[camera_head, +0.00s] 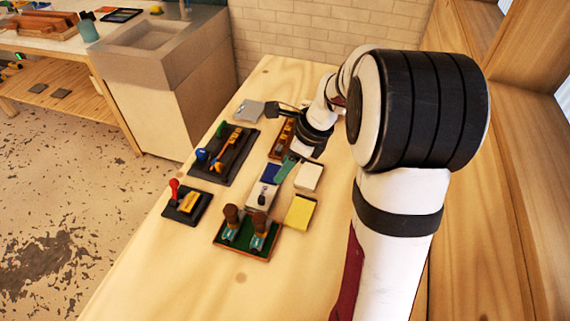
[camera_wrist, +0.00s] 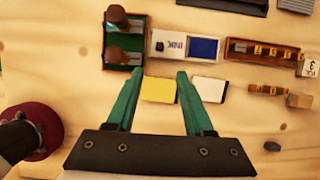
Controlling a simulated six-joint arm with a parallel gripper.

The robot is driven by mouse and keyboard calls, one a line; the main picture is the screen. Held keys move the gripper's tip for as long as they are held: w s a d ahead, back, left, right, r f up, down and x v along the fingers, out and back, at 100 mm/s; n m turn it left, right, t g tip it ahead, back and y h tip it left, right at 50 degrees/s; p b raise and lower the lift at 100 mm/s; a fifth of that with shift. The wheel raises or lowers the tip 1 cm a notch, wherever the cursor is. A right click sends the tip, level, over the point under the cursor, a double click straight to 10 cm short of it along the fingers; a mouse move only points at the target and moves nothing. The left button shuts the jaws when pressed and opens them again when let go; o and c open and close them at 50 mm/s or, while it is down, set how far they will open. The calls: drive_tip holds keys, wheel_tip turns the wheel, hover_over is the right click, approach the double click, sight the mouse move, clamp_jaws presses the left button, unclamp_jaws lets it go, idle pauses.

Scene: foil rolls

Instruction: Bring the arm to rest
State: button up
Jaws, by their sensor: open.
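My gripper (camera_wrist: 160,72) is open, with its two green fingers apart and nothing between them but a view of the table and pads below. In the head view its green fingers (camera_head: 287,167) show over the middle of the tabletop, beneath my dark wrist. A yellow pad (camera_wrist: 158,90) appears between the fingers in the wrist view, and a white pad (camera_wrist: 209,90) appears just right of them. Both seem to lie below the fingers. My white arm reaches in from the right of the head view, bent at a large black joint.
Around my gripper lie a green tray (camera_head: 262,251) with two brown-handled stamps, an ink pad (camera_wrist: 203,47), a wooden rack (camera_wrist: 236,50) with letter blocks, and a dark tray (camera_head: 242,178). A red-handled stamp (camera_head: 174,188) stands left. The front tabletop (camera_head: 170,270) is bare.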

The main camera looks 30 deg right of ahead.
idle(0.3)
drive_tip(key=s+a+r+n+g, duration=0.1)
drive_tip(key=s+a+r+n, duration=0.2)
drive_tip(key=s+a+n, duration=0.35)
drive_tip(key=s+a+r+n+g, duration=0.1)
drive_tip(key=s+a+r+n, duration=0.2)
drive_tip(key=s+a+n, duration=0.35)
drive_tip(key=s+a+f+n+g+h, duration=0.1)
drive_tip(key=s+n, duration=0.7)
drive_tip(key=s, duration=0.4)
drive_tip(key=shift+a+f+n, duration=0.15)
drive_tip(key=shift+a+n, duration=0.15)
drive_tip(key=shift+a, duration=0.05)
